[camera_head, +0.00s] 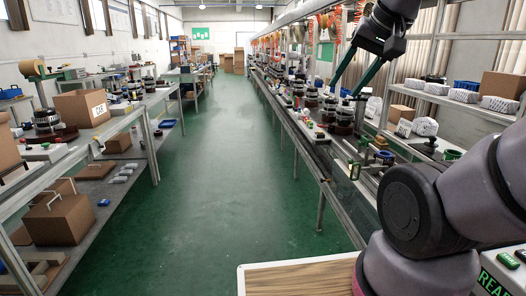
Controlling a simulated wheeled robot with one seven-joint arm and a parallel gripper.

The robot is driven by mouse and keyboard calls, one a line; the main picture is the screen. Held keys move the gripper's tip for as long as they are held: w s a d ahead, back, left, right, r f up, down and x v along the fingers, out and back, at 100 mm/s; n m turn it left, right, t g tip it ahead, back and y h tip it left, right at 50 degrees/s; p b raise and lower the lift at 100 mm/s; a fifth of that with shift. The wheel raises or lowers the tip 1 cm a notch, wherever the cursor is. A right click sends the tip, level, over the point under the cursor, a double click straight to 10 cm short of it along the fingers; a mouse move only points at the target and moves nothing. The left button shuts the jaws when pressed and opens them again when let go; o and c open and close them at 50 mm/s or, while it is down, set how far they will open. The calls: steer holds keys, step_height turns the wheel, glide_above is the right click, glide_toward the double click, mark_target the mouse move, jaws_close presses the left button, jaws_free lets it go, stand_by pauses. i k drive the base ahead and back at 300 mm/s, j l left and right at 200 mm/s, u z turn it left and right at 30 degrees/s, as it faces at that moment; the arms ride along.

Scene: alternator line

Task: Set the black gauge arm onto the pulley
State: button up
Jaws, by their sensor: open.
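My gripper (344,92) hangs at the upper right over the line, its two long dark green fingers spread apart with nothing seen between them. Below its fingertips, several alternators stand in a row on the line; the nearest (345,115) has a dark top and reddish base. Which part is the pulley is too small to tell. I cannot pick out the black gauge arm for certain. A small dark fixture (354,170) stands on the line nearer to me, and a dark piece (427,146) lies on the bench to its right; neither is clear enough to name.
A rack (450,101) at right holds wrapped parts and a cardboard box (503,85). A blue-rimmed dark cup (385,157) stands near the line's front. A left bench (140,112) carries boxes and parts. The green aisle floor (215,180) is clear. A wood-topped surface (300,280) is at the bottom.

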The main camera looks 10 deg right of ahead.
mark_target(366, 90)
steer(key=i+j+z, duration=0.1)
steer(key=i+z, duration=0.25)
steer(key=i+j+z, duration=0.3)
steer(key=i, duration=0.15)
steer(key=i+j+z, duration=0.15)
steer(key=i+z, duration=0.2)
steer(key=i+j+u, duration=0.15)
steer(key=i, duration=0.3)
steer(key=i+j+u, duration=0.15)
steer(key=i+j, duration=0.15)
steer(key=i, duration=0.15)
